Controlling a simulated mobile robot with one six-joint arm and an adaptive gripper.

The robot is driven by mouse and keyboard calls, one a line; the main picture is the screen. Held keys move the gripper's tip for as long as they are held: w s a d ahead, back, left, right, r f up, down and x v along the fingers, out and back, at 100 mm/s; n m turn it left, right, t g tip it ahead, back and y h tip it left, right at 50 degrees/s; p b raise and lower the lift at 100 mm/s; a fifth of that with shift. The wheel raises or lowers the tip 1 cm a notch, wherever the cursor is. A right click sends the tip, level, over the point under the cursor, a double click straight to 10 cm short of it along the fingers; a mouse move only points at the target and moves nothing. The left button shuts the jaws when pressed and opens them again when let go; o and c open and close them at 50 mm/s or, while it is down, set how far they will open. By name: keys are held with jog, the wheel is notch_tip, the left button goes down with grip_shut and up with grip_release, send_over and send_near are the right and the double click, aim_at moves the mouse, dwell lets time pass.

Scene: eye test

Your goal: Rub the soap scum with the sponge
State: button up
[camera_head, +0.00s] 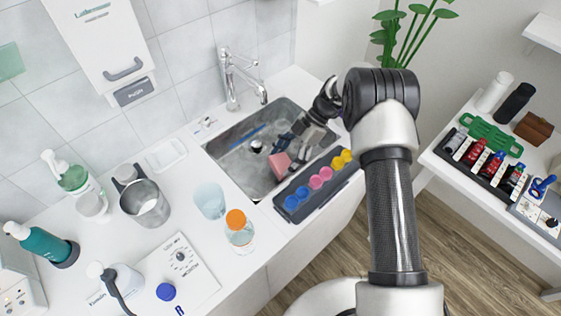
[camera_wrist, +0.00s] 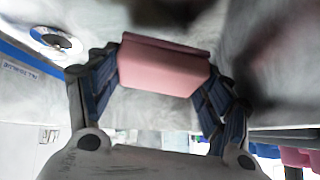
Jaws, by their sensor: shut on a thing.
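The pink sponge (camera_head: 279,165) is low in the sink basin (camera_head: 222,150), right of the drain. My gripper (camera_head: 287,153) reaches down into the sink and is shut on the sponge. In the wrist view the sponge (camera_wrist: 160,68) sits between the two blue-padded fingers of my gripper (camera_wrist: 158,88), close over the grey basin surface. I cannot tell whether it touches the basin floor. The basin looks cloudy and mottled grey; dark blurred patches show at the top and right of the wrist view. I cannot tell soap scum from shadow there.
The drain (camera_head: 256,146) and a blue strip (camera_head: 247,136) lie in the basin. A dark tray (camera_head: 318,192) with colored round items stands along the sink's front. The faucet (camera_head: 230,80) is behind. A glass (camera_head: 210,200) and an orange-capped bottle (camera_head: 239,232) stand left of the tray.

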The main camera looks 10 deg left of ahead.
jog(key=w+d+t, duration=0.1)
jog(key=w, duration=0.1)
jog(key=w+d+t, duration=0.1)
jog(key=w, duration=0.1)
jog(key=w+d, duration=0.1)
jog(key=w, duration=0.2)
jog(key=shift+d+f+t+h, duration=0.25)
jog(key=shift+d+t+h, duration=0.05)
jog(key=shift+t, duration=0.1)
jog(key=shift+s+a+f+m, duration=0.15)
jog(key=shift+s+a+m, duration=0.15)
jog(key=shift+s+a, duration=0.85)
jog(key=shift+s, duration=0.05)
jog(key=shift+s+a+f, duration=0.15)
jog(key=shift+s+a, duration=0.6)
jog(key=shift+s, duration=0.35)
jog(key=shift+s+a, duration=0.7)
jog(key=shift+a, duration=0.05)
jog(key=shift+s+a+f, duration=0.2)
jog(key=shift+s+a, duration=1.05)
jog(key=shift+s, duration=0.2)
jog(key=shift+s+a+f, duration=0.15)
jog(key=shift+s+a, duration=1.1)
jog(key=shift+s, duration=0.2)
jog(key=shift+r, duration=0.1)
